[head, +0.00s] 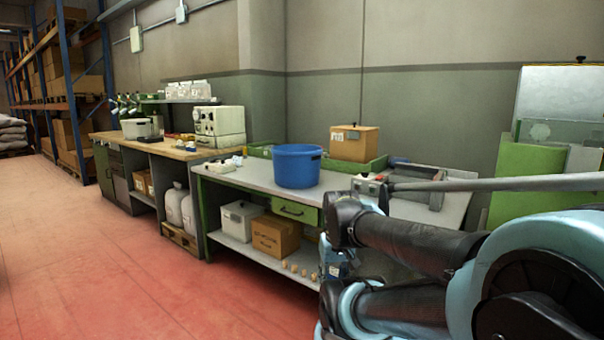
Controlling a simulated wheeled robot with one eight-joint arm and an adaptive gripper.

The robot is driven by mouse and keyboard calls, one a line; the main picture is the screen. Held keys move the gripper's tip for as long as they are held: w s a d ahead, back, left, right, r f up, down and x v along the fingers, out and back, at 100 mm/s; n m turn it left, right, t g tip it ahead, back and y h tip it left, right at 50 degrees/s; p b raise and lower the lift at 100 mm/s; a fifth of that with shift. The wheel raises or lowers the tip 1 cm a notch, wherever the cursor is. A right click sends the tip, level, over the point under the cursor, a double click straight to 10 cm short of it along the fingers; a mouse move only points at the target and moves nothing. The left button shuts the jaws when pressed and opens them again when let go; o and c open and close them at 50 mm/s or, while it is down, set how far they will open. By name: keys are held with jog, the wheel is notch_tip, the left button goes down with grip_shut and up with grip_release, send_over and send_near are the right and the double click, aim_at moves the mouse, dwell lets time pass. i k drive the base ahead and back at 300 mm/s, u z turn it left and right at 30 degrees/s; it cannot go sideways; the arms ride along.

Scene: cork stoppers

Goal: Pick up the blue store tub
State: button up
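The blue store tub (297,167) stands upright on the grey top of the workbench (250,178), near its front edge. It is round, with a wider rim and a dark handle slot on its right side. Its outside shows clearly; I cannot see what is inside. My folded arm fills the lower right of the head view, in front of the bench and to the right of the tub. I cannot make out my gripper's fingers in this view. Nothing of mine touches the tub.
A cardboard box (355,143) stands in a green tray (365,170) behind the tub. A white device (221,166) lies to its left. Boxes (276,235) and small pale pieces (300,270) are on the lower shelf. The red floor (130,270) at left is clear.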

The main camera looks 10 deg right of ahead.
aim_at(296, 166)
jog(key=z, duration=0.05)
jog(key=i, duration=1)
jog(key=u, duration=3)
